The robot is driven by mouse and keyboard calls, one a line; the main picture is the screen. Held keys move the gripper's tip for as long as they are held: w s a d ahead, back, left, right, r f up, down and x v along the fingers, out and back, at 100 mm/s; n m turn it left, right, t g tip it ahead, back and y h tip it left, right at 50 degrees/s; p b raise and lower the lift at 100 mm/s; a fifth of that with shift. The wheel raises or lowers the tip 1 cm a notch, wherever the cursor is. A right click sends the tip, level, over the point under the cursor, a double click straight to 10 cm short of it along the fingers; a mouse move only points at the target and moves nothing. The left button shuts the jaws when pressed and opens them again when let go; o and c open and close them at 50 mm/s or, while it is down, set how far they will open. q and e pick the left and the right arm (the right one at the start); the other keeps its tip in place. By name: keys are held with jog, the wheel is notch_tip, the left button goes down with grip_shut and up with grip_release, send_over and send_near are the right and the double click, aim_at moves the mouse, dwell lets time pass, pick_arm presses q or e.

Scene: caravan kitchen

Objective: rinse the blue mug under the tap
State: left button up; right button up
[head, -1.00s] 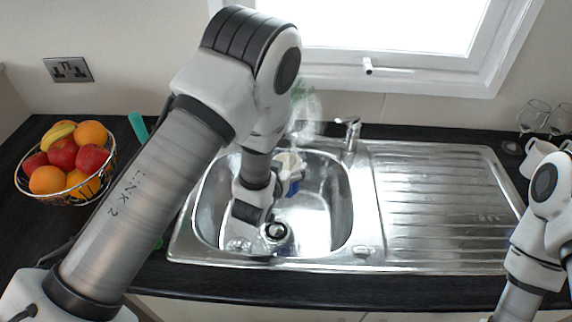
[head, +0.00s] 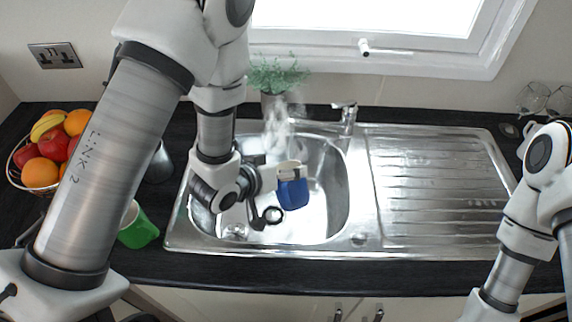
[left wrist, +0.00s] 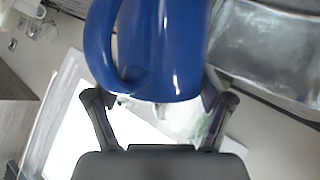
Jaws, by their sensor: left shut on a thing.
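The blue mug (head: 293,194) is held by my left gripper (head: 290,172), over the right part of the sink basin (head: 335,215). In the left wrist view the mug (left wrist: 165,45) fills the top middle between the two fingers of the left gripper (left wrist: 155,93), its handle to the left. The mug's opening cannot be made out. The tap (head: 347,117) stands at the basin's back right, behind and to the right of the mug and apart from it. Whether water runs is not clear. My right gripper is out of view.
A green mug (head: 139,230) and a dark cup (head: 160,165) stand left of the sink, near a fruit basket (head: 38,172). A potted plant (head: 278,76) and a pale haze (head: 276,132) are behind. The ribbed drainboard (head: 435,190) is clear.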

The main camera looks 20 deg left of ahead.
pick_arm(q)
notch_tip(320, 180, up, 6)
jog(key=w, duration=0.1)
jog(key=shift+n+g+h, duration=0.5)
jog(key=shift+n, duration=0.1)
jog(key=f+b, duration=0.1)
jog(key=f, duration=0.1)
jog(key=f+b, duration=0.1)
jog(key=f, duration=0.1)
jog(key=f+b, duration=0.2)
jog(key=f, duration=0.1)
jog(key=shift+w+a+f, duration=0.1)
jog(key=shift+w+a, duration=0.05)
jog(key=shift+a, duration=0.2)
jog(key=shift+w+a+f+b, duration=0.15)
jog(key=shift+f+b, duration=0.5)
jog(key=shift+f, duration=0.05)
jog(key=w+a+f, duration=0.2)
jog(key=w+f, duration=0.1)
jog(key=w, duration=0.7)
jog(key=shift+a+f, duration=0.25)
jog(key=shift+a, duration=0.15)
jog(key=shift+s, duration=0.15)
